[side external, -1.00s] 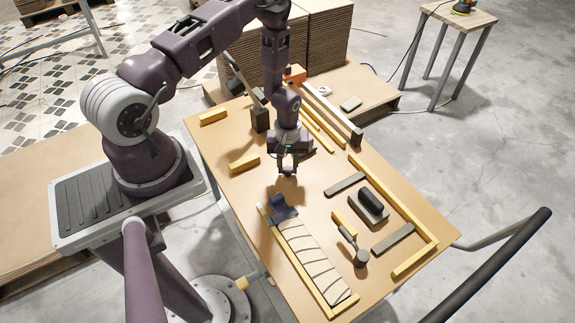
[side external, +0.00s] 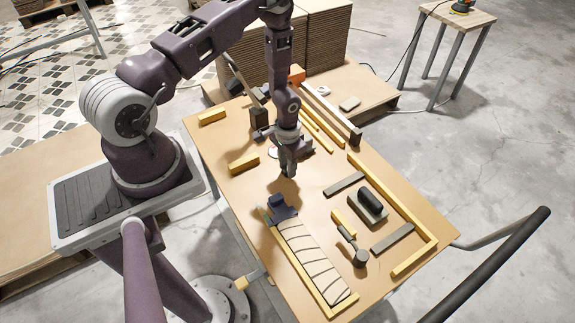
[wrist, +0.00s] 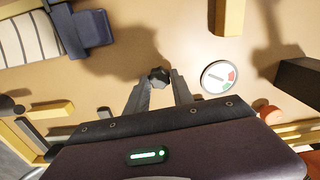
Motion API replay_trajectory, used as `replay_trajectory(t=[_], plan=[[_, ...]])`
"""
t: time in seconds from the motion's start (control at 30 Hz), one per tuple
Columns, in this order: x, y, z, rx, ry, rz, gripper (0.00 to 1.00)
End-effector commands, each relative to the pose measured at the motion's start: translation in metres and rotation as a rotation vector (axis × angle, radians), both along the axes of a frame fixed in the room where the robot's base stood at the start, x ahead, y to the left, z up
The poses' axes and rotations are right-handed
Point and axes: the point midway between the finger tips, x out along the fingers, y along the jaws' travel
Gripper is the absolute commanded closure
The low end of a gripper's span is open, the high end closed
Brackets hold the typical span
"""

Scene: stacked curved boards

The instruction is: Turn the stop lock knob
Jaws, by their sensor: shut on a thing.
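The stop lock knob (wrist: 159,77) is a small dark, faceted knob in the wrist view, between the tips of my two fingers. My gripper (wrist: 157,86) is shut on it, low over the table. In the side view my gripper (side external: 289,172) points down near the middle of the table and hides the knob. A round white dial (wrist: 219,77) with a red and a green mark lies just right of my fingers in the wrist view. Its pointer is a short grey bar. The dial is partly hidden behind my gripper in the side view.
Striped curved boards (side external: 312,262) lie in a yellow frame with a blue block (side external: 281,207) at their upper end. A hammer (side external: 360,258), a black-handled block (side external: 369,208) and grey bars lie to the right. A dark upright block (side external: 259,118) stands behind.

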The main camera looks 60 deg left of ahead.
Motion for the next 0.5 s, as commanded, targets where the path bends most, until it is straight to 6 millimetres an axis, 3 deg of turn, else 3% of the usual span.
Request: replay_trajectory(t=[0.5], plan=[[0.0001, -0.0004, 0.0006, 0.002, 0.000, -0.487, 1.00]])
